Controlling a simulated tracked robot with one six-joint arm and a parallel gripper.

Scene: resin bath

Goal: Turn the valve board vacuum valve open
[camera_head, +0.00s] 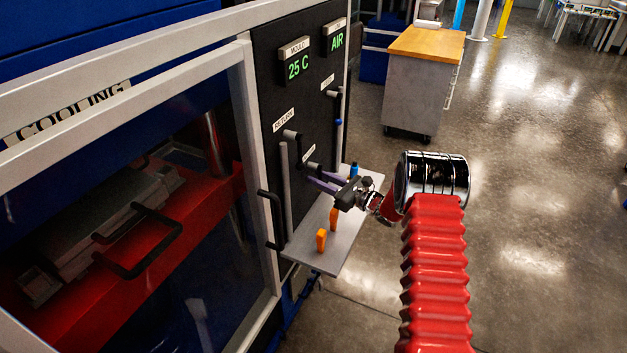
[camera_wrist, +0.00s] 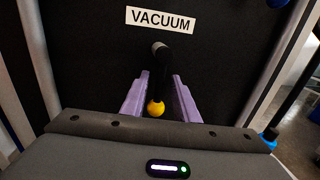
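The vacuum valve shows in the wrist view as a dark lever (camera_wrist: 158,75) hanging down from its black pivot, with a yellow ball knob (camera_wrist: 156,109) at its lower end. The white VACUUM label (camera_wrist: 161,19) is above it. My gripper (camera_wrist: 159,88) is open, with one purple finger on each side of the lever and visible gaps to both. Whether the knob lies fully between the fingertips in depth is hard to tell. In the head view my gripper (camera_head: 318,180) reaches the black valve board (camera_head: 292,95); the vacuum lever is mostly hidden there.
A grey shelf (camera_head: 312,245) with two orange pieces (camera_head: 327,230) juts out below the gripper. A black door handle (camera_head: 272,220) is close by. Open floor lies right.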

